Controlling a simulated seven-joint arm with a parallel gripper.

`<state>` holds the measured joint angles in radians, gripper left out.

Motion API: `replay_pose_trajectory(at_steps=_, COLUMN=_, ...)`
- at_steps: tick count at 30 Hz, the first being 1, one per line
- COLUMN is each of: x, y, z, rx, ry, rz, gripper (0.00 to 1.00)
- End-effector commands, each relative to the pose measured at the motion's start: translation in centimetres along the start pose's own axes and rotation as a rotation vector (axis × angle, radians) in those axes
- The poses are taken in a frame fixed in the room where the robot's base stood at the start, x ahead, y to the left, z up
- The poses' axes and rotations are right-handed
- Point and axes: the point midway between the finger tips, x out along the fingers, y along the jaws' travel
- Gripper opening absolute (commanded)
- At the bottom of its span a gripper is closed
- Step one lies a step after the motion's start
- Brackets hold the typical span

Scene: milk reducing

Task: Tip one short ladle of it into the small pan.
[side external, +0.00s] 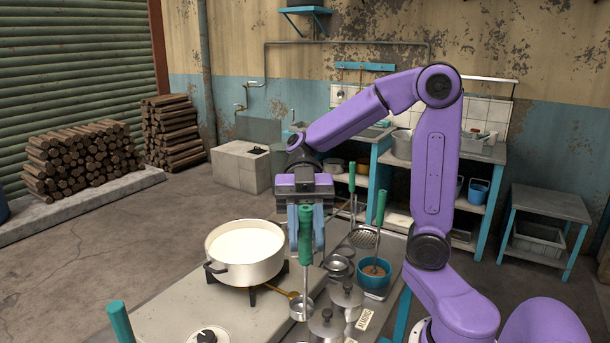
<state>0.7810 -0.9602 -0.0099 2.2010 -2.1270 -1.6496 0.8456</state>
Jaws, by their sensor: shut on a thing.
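A wide cream pot (221,270) holding white milk (245,242) stands on a burner at the left of the worktop. My gripper (306,234) is shut on the green handle of a ladle (305,265), which hangs upright, to the right of the pot. The ladle's round steel bowl (301,309) is low, over or at the worktop near the lidded pots; I cannot tell whether it touches anything or holds milk. Small open steel vessels (338,266) sit behind it to the right; I cannot tell whether one is the small pan.
Two lidded steel pots (347,296) stand close to the ladle on the right, by an almond label (364,320). A blue bowl (373,280) with brown contents and a green-handled tool is further right, a skimmer (363,237) behind. The worktop (165,308) front left is mostly clear around a knob.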

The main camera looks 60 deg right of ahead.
Motion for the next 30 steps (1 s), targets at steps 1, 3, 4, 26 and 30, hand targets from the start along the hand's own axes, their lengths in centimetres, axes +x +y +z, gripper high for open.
replay_pose_trajectory(at_steps=1, x=0.7, y=-0.1, z=1.8, rx=0.013, ry=0.005, rz=-0.004, gripper=0.00)
replay_pose_trajectory(at_steps=3, x=1.5, y=0.0, z=3.5, rx=0.009, ry=0.005, rz=-0.003, gripper=0.00)
replay_pose_trajectory(at_steps=4, x=1.7, y=0.0, z=4.2, rx=0.008, ry=0.003, rz=-0.002, gripper=0.00)
replay_pose_trajectory(at_steps=26, x=4.0, y=0.1, z=9.7, rx=0.000, ry=0.002, rz=0.001, gripper=0.00)
replay_pose_trajectory(at_steps=30, x=4.5, y=0.1, z=10.8, rx=0.001, ry=0.001, rz=0.002, gripper=0.00)
